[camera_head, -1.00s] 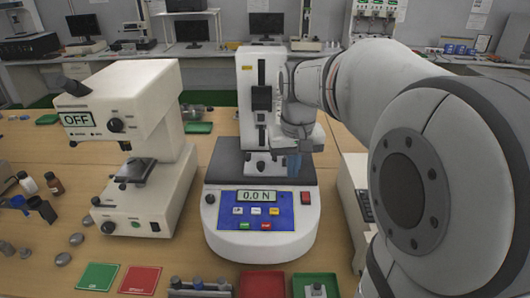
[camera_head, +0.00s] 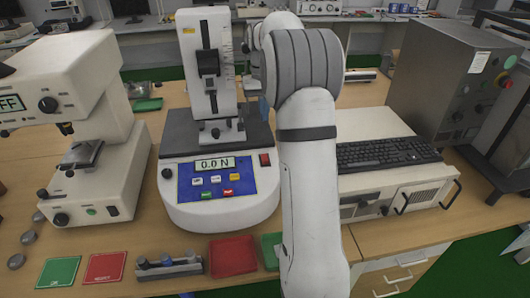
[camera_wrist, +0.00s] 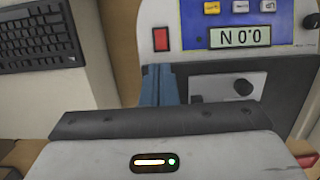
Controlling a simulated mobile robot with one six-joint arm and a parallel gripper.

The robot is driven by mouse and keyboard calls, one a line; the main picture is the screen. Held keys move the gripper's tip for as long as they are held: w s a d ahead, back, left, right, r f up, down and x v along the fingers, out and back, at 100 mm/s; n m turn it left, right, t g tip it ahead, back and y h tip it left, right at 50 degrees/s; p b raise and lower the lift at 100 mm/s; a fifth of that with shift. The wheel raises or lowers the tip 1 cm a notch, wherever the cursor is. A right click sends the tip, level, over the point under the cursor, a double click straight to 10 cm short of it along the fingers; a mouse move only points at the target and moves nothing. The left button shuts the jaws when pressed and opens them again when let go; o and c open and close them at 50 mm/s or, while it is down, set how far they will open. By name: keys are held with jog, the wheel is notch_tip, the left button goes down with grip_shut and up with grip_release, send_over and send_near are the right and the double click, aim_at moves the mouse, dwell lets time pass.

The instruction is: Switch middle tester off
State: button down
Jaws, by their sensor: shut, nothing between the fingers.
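The middle tester (camera_head: 223,206) is a white machine with an upright column, a dark platform and a blue panel. Its display (camera_head: 214,165) reads 0.0 N, and it shows upside down in the wrist view (camera_wrist: 240,37). A red switch (camera_head: 265,159) sits at the right end of its front panel; it also shows in the wrist view (camera_wrist: 161,39). My gripper (camera_wrist: 157,88) is shut and empty, its blue fingers just short of the switch in the wrist picture. In the head view the fingers (camera_head: 263,108) show partly beside my arm, above the platform's right side.
The left tester (camera_head: 75,75) stands close by, its display partly cut off. A white box with a keyboard (camera_head: 388,152) stands to the right, beside a grey cabinet (camera_head: 450,80). A red tray (camera_head: 232,256), a green tray and a small rack (camera_head: 168,268) lie in front.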

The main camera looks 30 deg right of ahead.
aim_at(266, 160)
jog(key=f, duration=0.4)
jog(key=s+f+p, duration=0.1)
jog(key=f, duration=0.4)
jog(key=s+f, duration=0.1)
jog(key=f, duration=0.3)
jog(key=shift+a+f, duration=0.3)
jog(key=shift+f, duration=0.1)
